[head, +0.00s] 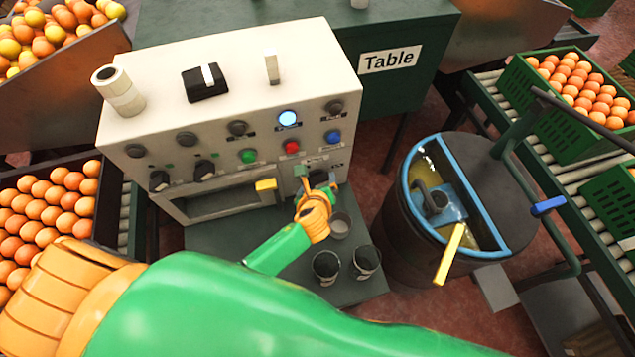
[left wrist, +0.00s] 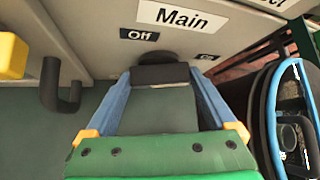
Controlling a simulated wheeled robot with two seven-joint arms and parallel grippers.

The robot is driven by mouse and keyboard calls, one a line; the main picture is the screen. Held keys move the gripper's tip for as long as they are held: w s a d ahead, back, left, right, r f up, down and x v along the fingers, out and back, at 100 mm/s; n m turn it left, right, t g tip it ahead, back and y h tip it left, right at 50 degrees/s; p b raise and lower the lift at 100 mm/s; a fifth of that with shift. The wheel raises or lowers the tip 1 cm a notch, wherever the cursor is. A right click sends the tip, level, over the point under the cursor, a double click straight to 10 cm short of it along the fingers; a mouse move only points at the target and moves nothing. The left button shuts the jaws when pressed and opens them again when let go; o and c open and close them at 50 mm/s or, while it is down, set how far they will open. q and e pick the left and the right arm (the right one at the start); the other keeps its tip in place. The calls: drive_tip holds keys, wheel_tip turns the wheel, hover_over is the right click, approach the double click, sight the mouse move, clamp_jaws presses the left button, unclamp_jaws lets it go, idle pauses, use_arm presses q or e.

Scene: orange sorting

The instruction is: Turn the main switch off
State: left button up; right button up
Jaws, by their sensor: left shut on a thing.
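The main switch is a black knob (left wrist: 160,76) on the white control box, under the label "Main" (left wrist: 180,17). The "Off" label (left wrist: 139,35) is at the upper left of the knob, and a second small label (left wrist: 207,57) is at its right. My left gripper (head: 318,183) is at the lower right of the box front. In the left wrist view its two blue fingers (left wrist: 160,88) are shut on the black knob, one on each side. The knob's pointing direction is hard to tell. My right gripper is not in view.
A yellow handle (head: 266,185) sticks out left of my gripper. Dark cups (head: 326,266) stand below. A round tank (head: 400,215) is at the right.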

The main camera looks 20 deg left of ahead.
use_arm(q)
drive_tip(key=shift+a+f+n+t+h+b, duration=0.15)
drive_tip(key=shift+n+t+h+b, duration=0.15)
drive_tip(key=shift+n+t+h, duration=0.2)
drive_tip(key=shift+s+f+n+t+h+b, duration=0.1)
drive_tip(key=shift+f+n+t+h+b, duration=0.15)
drive_tip(key=shift+t+h+b, duration=0.3)
drive_tip(key=n+t+h+b, duration=0.1)
drive_tip(key=b, duration=0.3)
drive_tip(key=n+t+h+b, duration=0.1)
drive_tip(key=n+t+b, duration=0.1)
drive_tip(key=b, duration=0.3)
drive_tip(key=n+t+h+b, duration=0.1)
drive_tip(key=n+t+b, duration=0.1)
drive_tip(key=b, duration=0.3)
drive_tip(key=shift+s+a+f+h, duration=0.1)
drive_tip(key=shift+a+f+h, duration=0.15)
drive_tip(key=shift+f, duration=0.15)
drive_tip(key=shift+r+n+t+b, duration=0.15)
drive_tip(key=shift+n+t+b, duration=0.3)
drive_tip(key=shift+b, duration=0.6)
drive_tip(key=shift+d+r+t, duration=0.1)
drive_tip(key=shift+r+t, duration=0.05)
drive_tip(key=shift+t, duration=0.15)
drive_tip(key=o, duration=1.1)
drive_tip(key=shift+c, duration=0.2)
